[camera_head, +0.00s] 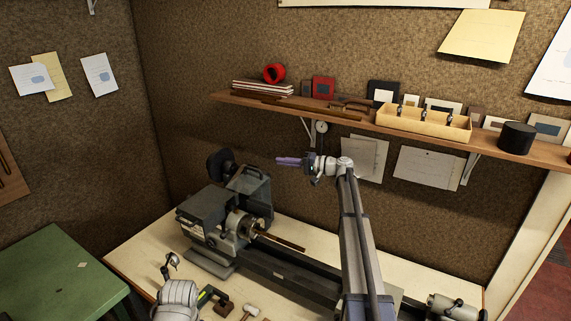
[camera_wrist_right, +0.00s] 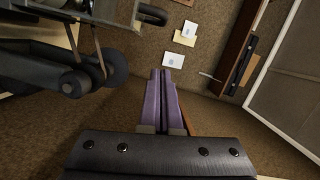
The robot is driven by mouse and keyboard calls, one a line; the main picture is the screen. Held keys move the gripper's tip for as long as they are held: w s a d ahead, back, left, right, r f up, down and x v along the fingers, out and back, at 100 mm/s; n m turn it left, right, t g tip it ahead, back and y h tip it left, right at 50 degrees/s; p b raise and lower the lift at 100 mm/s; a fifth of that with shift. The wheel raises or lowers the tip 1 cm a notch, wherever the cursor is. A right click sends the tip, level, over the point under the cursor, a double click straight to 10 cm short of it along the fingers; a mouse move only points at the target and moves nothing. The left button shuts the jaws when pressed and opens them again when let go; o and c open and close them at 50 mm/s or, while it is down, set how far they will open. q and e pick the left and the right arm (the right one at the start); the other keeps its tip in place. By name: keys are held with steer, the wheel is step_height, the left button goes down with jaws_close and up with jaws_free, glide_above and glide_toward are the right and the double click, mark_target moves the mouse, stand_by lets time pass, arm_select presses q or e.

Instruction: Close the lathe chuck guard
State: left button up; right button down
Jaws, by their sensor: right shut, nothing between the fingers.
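The grey lathe (camera_head: 205,214) stands on the pale bench. Its chuck (camera_head: 241,223) faces right, with a brass-coloured rod extending from it. What looks like the chuck guard (camera_head: 256,188), a grey framed panel, stands raised behind the chuck. My right gripper (camera_head: 280,161) is above and right of this panel, apart from it, pointing left. Its purple fingers (camera_wrist_right: 162,73) are together and empty in the right wrist view. My left arm shows at the bottom left of the head view; its finger state is unclear.
A wall shelf (camera_head: 350,117) with boxes and frames runs above and behind my right gripper. Small tools, including a mallet (camera_head: 223,308), lie on the bench front. A green table (camera_head: 60,275) stands at left. Dark round machine parts (camera_wrist_right: 80,80) fill the wrist view's left.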

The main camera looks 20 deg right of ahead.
steer(key=shift+w+a+f+b, duration=0.15)
steer(key=shift+w+a+f, duration=0.05)
steer(key=shift+a, duration=1.1)
steer(key=shift+w+a+f+b, duration=0.2)
steer(key=shift+w+a, duration=0.05)
steer(key=shift+a, duration=1.05)
steer(key=shift+w+a+f+b, duration=0.15)
steer(key=shift+w+a+f, duration=0.05)
steer(key=shift+a, duration=1.1)
steer(key=shift+s, duration=0.1)
